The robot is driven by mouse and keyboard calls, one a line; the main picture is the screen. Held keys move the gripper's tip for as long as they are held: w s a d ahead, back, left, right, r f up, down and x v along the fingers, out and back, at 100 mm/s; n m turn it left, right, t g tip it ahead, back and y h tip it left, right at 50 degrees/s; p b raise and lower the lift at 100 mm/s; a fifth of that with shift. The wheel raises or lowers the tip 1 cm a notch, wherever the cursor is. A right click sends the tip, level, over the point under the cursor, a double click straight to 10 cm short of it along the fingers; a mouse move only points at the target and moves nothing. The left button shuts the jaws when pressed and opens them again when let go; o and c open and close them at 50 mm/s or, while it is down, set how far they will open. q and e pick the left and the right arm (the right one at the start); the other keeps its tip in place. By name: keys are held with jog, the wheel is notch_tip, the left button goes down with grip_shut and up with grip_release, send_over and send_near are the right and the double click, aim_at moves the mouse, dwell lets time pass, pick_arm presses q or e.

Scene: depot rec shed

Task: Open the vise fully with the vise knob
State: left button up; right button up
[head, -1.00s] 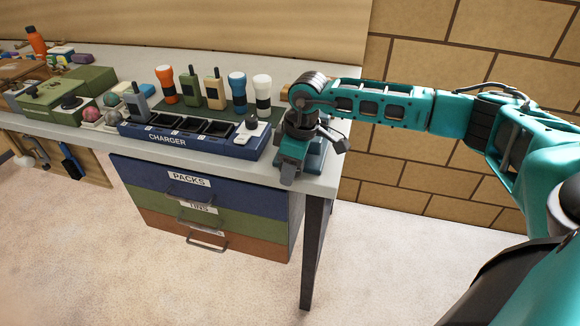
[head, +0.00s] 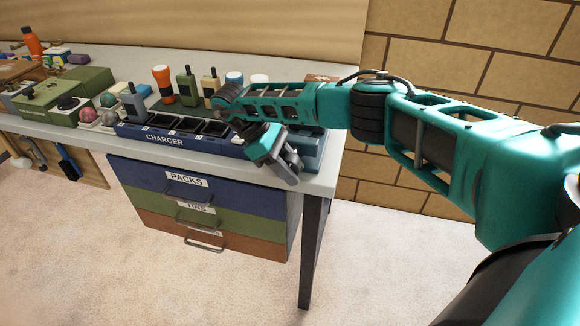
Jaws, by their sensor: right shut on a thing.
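The vise (head: 311,148) is a blue-grey block at the right end of the bench, partly hidden behind my right gripper. My right gripper (head: 289,170) is at the vise's front side, over the bench's front edge, tilted with its fingers pointing down and to the right. It is shut on the vise knob, which the fingers hide. How wide the vise jaws stand cannot be seen. My left gripper is not in view.
The blue charger (head: 180,141) stands just left of my gripper, with torches and radios (head: 187,88) behind it. Green boxes (head: 52,100) and small balls lie further left. Drawers (head: 205,205) are below the bench (head: 323,180). The floor in front is clear.

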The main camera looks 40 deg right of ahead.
jog(key=shift+s+a+f+g+h, duration=0.2)
jog(key=shift+g+h, duration=0.3)
jog(key=shift+g, duration=0.2)
jog(key=shift+w+d+g+h, duration=0.1)
jog(key=shift+g+h, duration=0.2)
jog(key=o, duration=0.9)
jog(key=shift+r, duration=0.15)
jog(key=shift+o, duration=0.3)
jog(key=shift+d+r, duration=0.1)
